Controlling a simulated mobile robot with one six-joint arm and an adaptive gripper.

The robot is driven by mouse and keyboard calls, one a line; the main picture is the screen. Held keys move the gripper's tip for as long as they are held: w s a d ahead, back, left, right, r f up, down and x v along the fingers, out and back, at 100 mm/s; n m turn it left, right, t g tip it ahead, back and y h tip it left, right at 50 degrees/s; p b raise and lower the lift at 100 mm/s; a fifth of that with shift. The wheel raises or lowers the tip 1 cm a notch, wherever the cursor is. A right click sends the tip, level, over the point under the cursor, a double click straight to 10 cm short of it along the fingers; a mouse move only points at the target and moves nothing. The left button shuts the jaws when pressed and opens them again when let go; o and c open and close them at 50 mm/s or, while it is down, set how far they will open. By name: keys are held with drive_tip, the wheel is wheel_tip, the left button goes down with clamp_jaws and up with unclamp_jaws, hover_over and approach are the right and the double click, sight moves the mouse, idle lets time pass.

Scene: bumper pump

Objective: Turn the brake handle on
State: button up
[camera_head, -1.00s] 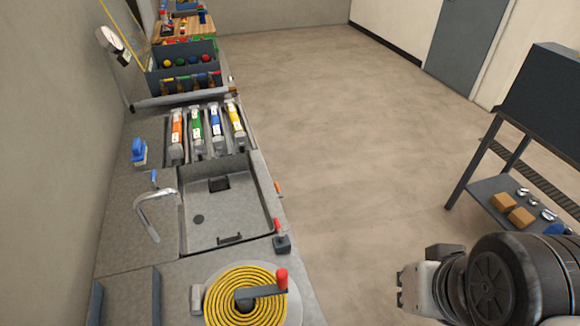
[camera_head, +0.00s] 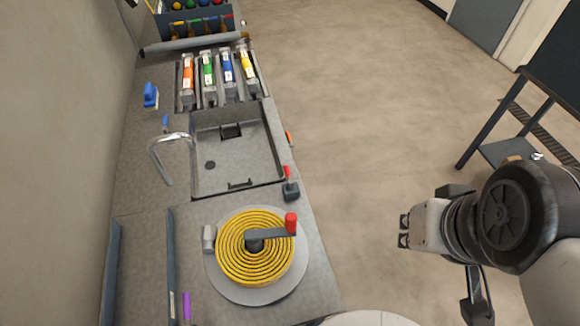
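A small red-handled lever on a dark base (camera_head: 290,188) stands at the counter's right edge, beside the sink's near right corner. It looks like the brake handle, but I cannot be sure. A reel of yellow hose (camera_head: 230,262) lies near it on a round grey plate. The reel has a dark crank arm with a red knob (camera_head: 291,223). My gripper (camera_head: 404,231) is over the floor to the right of the counter, apart from lever and reel. Its fingertips look apart, with nothing between them.
A grey sink (camera_head: 256,150) with a curved faucet (camera_head: 160,150) lies beyond the reel. Several coloured cylinders (camera_head: 227,68) stand in slots farther back. A dark-framed stand (camera_head: 490,120) is at the right. The floor (camera_head: 350,110) between is clear.

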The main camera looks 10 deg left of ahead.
drive_tip(key=o, duration=0.5)
drive_tip(key=shift+n+g+y, duration=0.4)
drive_tip(key=shift+n+g, duration=0.3)
drive_tip(key=w+a+r, duration=0.1)
drive_tip(key=w, duration=0.2)
drive_tip(key=w+a+r, duration=0.1)
drive_tip(key=w, duration=0.2)
drive_tip(key=w+a+r, duration=0.1)
drive_tip(key=w, duration=0.2)
drive_tip(key=shift+a+r, duration=0.15)
drive_tip(key=shift+o, duration=0.2)
drive_tip(key=n+g+y+p, duration=0.1)
drive_tip(key=n+g+p, duration=0.1)
drive_tip(key=n+g, duration=0.2)
hover_over(289, 173)
drive_tip(key=w+d, duration=0.2)
drive_tip(key=d, duration=0.1)
wheel_tip(289, 173, down, 15)
drive_tip(key=a+f+b, duration=0.1)
drive_tip(key=f, duration=0.4)
drive_tip(key=s+f+b, duration=0.1)
drive_tip(key=f, duration=0.5)
drive_tip(key=a+f+b, duration=0.1)
drive_tip(key=f+b, duration=0.1)
drive_tip(key=f, duration=0.3)
drive_tip(key=shift+s+a+f, duration=0.35)
drive_tip(key=shift+s, duration=0.05)
drive_tip(key=shift+c, duration=0.5)
clamp_jaws()
